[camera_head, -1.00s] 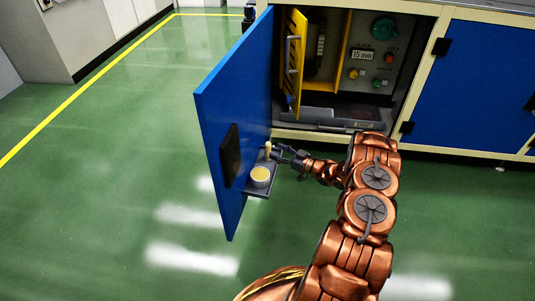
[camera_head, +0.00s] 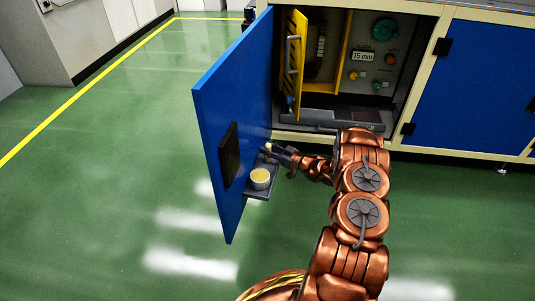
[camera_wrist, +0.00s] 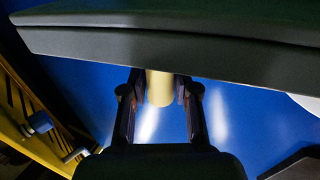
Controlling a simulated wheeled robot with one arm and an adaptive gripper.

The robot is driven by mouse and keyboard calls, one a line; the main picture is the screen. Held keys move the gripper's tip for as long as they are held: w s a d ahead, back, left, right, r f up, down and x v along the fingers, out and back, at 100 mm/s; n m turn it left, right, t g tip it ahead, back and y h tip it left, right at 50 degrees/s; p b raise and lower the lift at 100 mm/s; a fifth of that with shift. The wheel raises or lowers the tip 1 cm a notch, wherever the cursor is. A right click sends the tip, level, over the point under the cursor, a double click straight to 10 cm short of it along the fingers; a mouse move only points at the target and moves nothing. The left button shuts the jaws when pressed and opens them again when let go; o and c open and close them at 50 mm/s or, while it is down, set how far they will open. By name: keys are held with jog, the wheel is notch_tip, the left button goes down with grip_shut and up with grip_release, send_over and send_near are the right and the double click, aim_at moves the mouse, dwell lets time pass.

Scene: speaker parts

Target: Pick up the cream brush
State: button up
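The cream brush (camera_head: 268,147) stands on a small dark shelf on the inner side of the open blue door. In the wrist view it shows as a pale cream cylinder (camera_wrist: 160,88), partly cut off by a dark slab across the top. My gripper (camera_head: 273,151) has reached the brush from the right. In the wrist view its two fingers (camera_wrist: 160,100) lie on either side of the cylinder, with narrow gaps that seem to remain. The gripper looks open around the brush. Contact is hard to judge.
A round tin with a cream top (camera_head: 260,178) stands on the shelf (camera_head: 257,194) close to the brush. The blue door (camera_head: 235,95) rises just left of it. A yellow panel (camera_head: 296,60) and the cabinet with knobs are behind. Green floor is clear at left.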

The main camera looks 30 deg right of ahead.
grip_shut()
jog(key=shift+s+d+r+p, duration=0.1)
jog(key=shift+r+p, duration=0.45)
jog(key=shift+p, duration=0.05)
notch_tip(320, 180, up, 6)
jog(key=p, duration=0.2)
jog(key=shift+s+d+r+p, duration=0.1)
jog(key=shift+r+p, duration=0.15)
jog(key=shift+p, duration=0.1)
jog(key=s+d+p, duration=0.4)
jog(key=s+d, duration=0.9)
jog(key=s, duration=0.1)
jog(key=shift+f, duration=0.3)
